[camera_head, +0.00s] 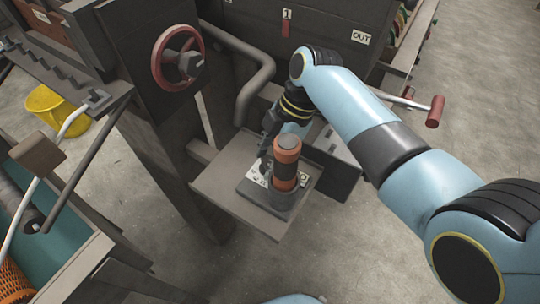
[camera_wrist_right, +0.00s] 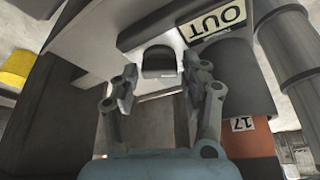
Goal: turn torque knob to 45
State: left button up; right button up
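The likely torque knob is an orange and black upright cylinder (camera_head: 286,160) on a grey base (camera_head: 268,195), in the head view. A white label with dark marks shows at the base's left. My right gripper (camera_head: 266,148) is just left of and behind the cylinder, pointing down, with no clear contact. In the right wrist view its two fingers (camera_wrist_right: 162,88) are apart with nothing between them. An orange part (camera_wrist_right: 252,140) with a "17" tag is to their right. A dark rounded piece (camera_wrist_right: 158,62) shows beyond the fingertips. The knob's setting cannot be read. My left gripper is not in view.
The base stands on a small grey shelf (camera_head: 215,180). A red handwheel (camera_head: 178,58) on a dark post and a bent grey pipe (camera_head: 262,80) are left of and behind it. A red-ended lever (camera_head: 435,112) and a dark cabinet (camera_head: 300,30) are at the back.

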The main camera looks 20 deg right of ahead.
jog(key=c, duration=0.8)
jog(key=m+p, duration=0.2)
jog(key=shift+s+r+t+p, duration=0.1)
jog(key=shift+r+t+p, duration=0.2)
jog(key=shift+t+p, duration=0.1)
jog(key=shift+f+m, duration=0.2)
jog(key=shift+m, duration=0.3)
jog(key=o, duration=0.9)
jog(key=shift+f, duration=0.1)
